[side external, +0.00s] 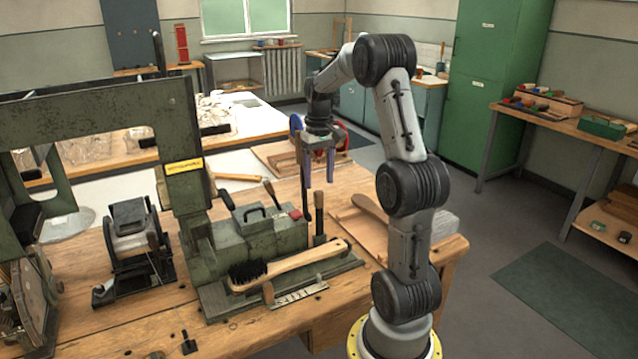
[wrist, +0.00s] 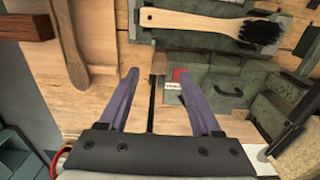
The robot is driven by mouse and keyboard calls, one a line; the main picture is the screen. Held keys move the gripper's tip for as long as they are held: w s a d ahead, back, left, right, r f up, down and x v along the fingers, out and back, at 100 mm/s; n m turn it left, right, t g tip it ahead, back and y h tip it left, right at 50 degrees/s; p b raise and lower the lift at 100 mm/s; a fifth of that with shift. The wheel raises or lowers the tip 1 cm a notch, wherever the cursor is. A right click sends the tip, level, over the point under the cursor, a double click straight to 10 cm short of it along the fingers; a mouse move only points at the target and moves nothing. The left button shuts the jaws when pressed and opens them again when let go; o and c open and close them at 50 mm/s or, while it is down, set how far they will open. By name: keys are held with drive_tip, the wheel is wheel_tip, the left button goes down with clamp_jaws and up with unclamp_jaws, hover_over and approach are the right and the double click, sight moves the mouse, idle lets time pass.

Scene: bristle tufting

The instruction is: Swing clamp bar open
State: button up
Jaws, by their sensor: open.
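The green clamp fixture (side external: 262,232) stands on the bench in the side view, with a brush (side external: 295,264) along its front. I cannot tell for sure which part is the clamp bar. A thin dark upright rod (side external: 306,203) stands at the fixture's right end, beside a brown-topped upright handle (side external: 319,212). My gripper (side external: 319,183) points down above this end, open and empty. In the wrist view my gripper (wrist: 165,72) has its purple fingers spread, with a thin dark rod (wrist: 151,108) showing between them. Contact with the rod cannot be told. The fixture (wrist: 218,84) lies beyond the fingertips.
A tall green press frame (side external: 185,150) stands left of the fixture, with a small motor-like machine (side external: 132,235) beside it. A wooden paddle (side external: 370,207) lies on a board at the right. A wooden-handled tool (side external: 237,177) lies behind the fixture.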

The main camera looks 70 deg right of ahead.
drive_tip(key=shift+r, duration=1.75)
drive_tip(key=shift+w, duration=0.1)
drive_tip(key=w+a+r+n+t+h, duration=0.1)
drive_tip(key=w+a+r+n+t, duration=0.3)
drive_tip(key=a, duration=0.7)
drive_tip(key=s+a+r+n+g, duration=0.15)
drive_tip(key=a+r, duration=0.35)
drive_tip(key=a, duration=0.5)
drive_tip(key=s+a+f+n+t, duration=0.1)
drive_tip(key=s+a+f, duration=0.2)
drive_tip(key=s+a, duration=0.2)
drive_tip(key=s+a+f+n+t+y, duration=0.1)
drive_tip(key=s+a+f+n+t, duration=0.1)
drive_tip(key=s+a, duration=0.3)
drive_tip(key=shift+s+a+f, duration=0.2)
drive_tip(key=shift+a+f, duration=0.6)
drive_tip(key=shift+f, duration=0.1)
drive_tip(key=shift+n, duration=0.25)
